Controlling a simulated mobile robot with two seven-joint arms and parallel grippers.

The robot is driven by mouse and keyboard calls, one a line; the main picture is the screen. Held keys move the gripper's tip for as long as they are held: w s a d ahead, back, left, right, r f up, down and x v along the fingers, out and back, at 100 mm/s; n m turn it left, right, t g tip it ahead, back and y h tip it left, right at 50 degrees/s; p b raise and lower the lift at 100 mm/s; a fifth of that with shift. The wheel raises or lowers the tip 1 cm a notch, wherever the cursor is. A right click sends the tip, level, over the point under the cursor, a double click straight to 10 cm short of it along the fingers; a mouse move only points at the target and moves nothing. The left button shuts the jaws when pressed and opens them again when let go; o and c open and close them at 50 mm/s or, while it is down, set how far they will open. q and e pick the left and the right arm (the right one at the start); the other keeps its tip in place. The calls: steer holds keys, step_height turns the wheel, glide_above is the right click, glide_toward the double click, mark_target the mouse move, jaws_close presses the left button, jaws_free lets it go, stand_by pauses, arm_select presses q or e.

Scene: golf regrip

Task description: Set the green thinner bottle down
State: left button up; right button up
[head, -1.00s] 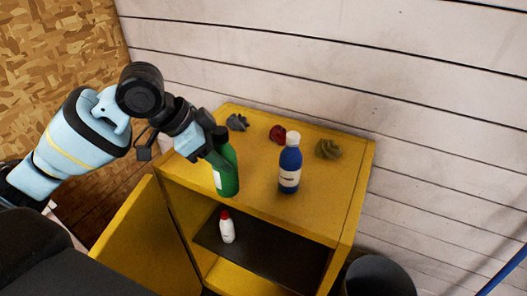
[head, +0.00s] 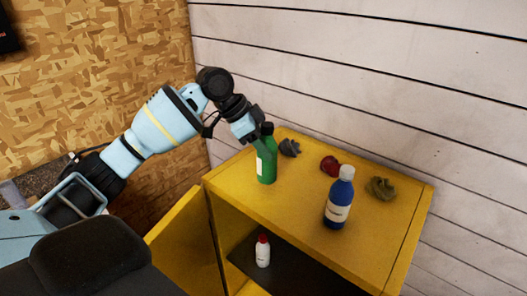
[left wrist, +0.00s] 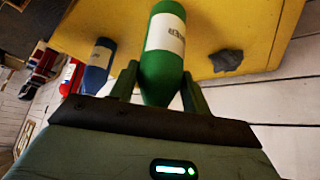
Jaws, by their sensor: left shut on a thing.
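The green thinner bottle (head: 267,166) is upright, with a white label, over the left part of the yellow cabinet top (head: 300,196). Its base appears at the top surface, but I cannot tell for sure whether it touches. My left gripper (head: 263,134) is shut around the bottle's upper part, hiding its cap. In the left wrist view the bottle (left wrist: 164,68) sits between the two fingers, its label facing the camera in part. My right gripper is not in view.
A blue bottle (head: 339,200) stands to the right, nearer the front edge. Grey (head: 290,148), red (head: 330,166) and olive (head: 380,188) crumpled rags lie behind. A white bottle with red cap (head: 263,252) stands on the shelf below. The cabinet door (head: 185,245) is open.

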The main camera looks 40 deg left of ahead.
arm_select(q)
steer(key=shift+w+a, duration=0.45)
steer(key=shift+w, duration=0.15)
steer(key=shift+w+a, duration=0.3)
steer(key=shift+f, duration=1.8)
steer(key=shift+f, duration=0.15)
steer(key=o, duration=1)
steer(key=v, duration=1.2)
